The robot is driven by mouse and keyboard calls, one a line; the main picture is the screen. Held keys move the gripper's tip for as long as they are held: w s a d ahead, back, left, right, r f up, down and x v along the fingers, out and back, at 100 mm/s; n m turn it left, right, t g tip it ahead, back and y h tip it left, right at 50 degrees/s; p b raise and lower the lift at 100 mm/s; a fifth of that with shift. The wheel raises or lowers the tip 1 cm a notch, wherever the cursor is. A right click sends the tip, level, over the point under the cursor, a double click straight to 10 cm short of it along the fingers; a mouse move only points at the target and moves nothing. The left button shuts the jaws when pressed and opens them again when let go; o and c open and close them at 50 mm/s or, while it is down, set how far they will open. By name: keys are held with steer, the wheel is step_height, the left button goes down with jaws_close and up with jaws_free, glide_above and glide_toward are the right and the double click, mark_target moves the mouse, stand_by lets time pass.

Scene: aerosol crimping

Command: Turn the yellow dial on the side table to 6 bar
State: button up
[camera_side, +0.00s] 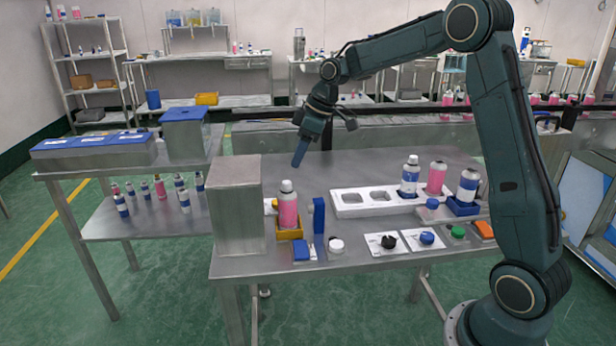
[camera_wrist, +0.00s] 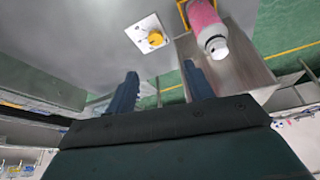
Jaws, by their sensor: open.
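The yellow dial (camera_wrist: 155,38) sits on a white square plate (camera_wrist: 146,33) on the grey steel table, as the wrist view shows. In the side view, only part of a white plate (camera_side: 270,206) shows beside the pink can, which hides most of that spot. My gripper (camera_side: 300,156) hangs above the table behind the pink can, fingers pointing down. In the wrist view its two dark blue fingers (camera_wrist: 161,84) are spread apart with nothing between them. The dial lies beyond the fingertips, apart from them. I cannot read any pressure mark.
A pink can (camera_side: 288,212) stands in a yellow holder (camera_side: 290,234), close to the dial; it also shows in the wrist view (camera_wrist: 205,22). A tall grey metal box (camera_side: 236,206) stands left of it. A white rack (camera_side: 355,208) with cans is to the right. Black (camera_side: 387,242) and blue (camera_side: 427,238) knobs sit in front.

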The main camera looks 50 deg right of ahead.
steer(key=shift+w+d+f, duration=0.4)
steer(key=shift+w+f, duration=0.1)
steer(key=shift+f, duration=0.05)
steer(key=x, duration=1.3)
steer(key=shift+w+a+f, duration=0.1)
steer(key=shift+a+f, duration=0.1)
steer(key=shift+f, duration=0.15)
steer(key=shift+c, duration=0.2)
